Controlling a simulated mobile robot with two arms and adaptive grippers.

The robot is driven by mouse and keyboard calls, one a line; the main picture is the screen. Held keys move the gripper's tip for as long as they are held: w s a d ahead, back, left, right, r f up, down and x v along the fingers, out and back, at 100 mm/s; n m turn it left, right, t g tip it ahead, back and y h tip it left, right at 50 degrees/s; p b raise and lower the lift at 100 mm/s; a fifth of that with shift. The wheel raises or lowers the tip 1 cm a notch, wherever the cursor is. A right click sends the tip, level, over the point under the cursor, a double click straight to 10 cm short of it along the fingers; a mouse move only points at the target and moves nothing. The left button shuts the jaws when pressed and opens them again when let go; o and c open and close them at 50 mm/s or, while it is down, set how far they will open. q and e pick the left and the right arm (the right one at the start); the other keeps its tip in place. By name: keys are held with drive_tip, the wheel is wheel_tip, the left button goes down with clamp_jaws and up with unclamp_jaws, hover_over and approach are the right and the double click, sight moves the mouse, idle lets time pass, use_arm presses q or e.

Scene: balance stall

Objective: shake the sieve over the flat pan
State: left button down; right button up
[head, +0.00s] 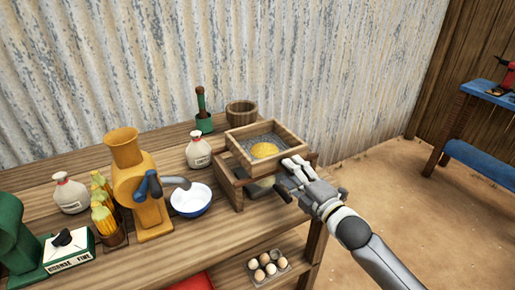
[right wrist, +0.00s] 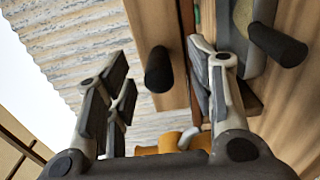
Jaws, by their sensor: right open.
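The sieve (head: 239,150) is a square wooden frame with grey mesh and a mound of yellow meal (head: 264,150) on it. It rests on a wooden stand (head: 229,186) at the table's right end. Part of a grey flat pan (head: 262,186) shows beneath it, mostly hidden. My right gripper (head: 292,172) is open at the sieve's right side. In the right wrist view a dark round handle (right wrist: 158,70) shows between the open fingers, with no grip on it visible. A second dark handle (right wrist: 277,45) is beyond the right finger. My left gripper is out of view.
Eggs (head: 268,264) sit on a lower level. Sandy ground lies to the right.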

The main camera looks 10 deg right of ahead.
drive_tip(key=p+v, duration=0.1)
drive_tip(key=v, duration=0.5)
drive_tip(key=shift+p, duration=0.35)
drive_tip(key=s+d+f+m+g+h, duration=0.1)
drive_tip(key=d+f+m+g+h, duration=0.15)
drive_tip(key=f, duration=0.75)
drive_tip(key=s+d+f+m+g+h, duration=0.1)
drive_tip(key=d+f+m, duration=0.25)
drive_tip(key=f, duration=0.65)
drive_tip(key=s+d+f+m+g+h, duration=0.1)
drive_tip(key=s+f+m+g, duration=0.2)
drive_tip(key=f, duration=0.6)
drive_tip(key=s+d+f+m+h, duration=0.1)
drive_tip(key=s+f+m, duration=0.1)
drive_tip(key=s+f, duration=0.45)
drive_tip(key=s+a+f+m+g, duration=0.2)
drive_tip(key=s+f+m+g, duration=0.35)
drive_tip(key=s+f, duration=1.25)
drive_tip(key=s+a+f+m+g, duration=0.1)
drive_tip(key=s+f+g, duration=0.1)
drive_tip(key=s, duration=0.7)
drive_tip(key=s+a+f+m+g, duration=0.2)
drive_tip(key=s+f, duration=0.2)
drive_tip(key=s, duration=0.6)
drive_tip(key=shift+s+a+h, duration=0.2)
drive_tip(key=shift+a+h, duration=0.15)
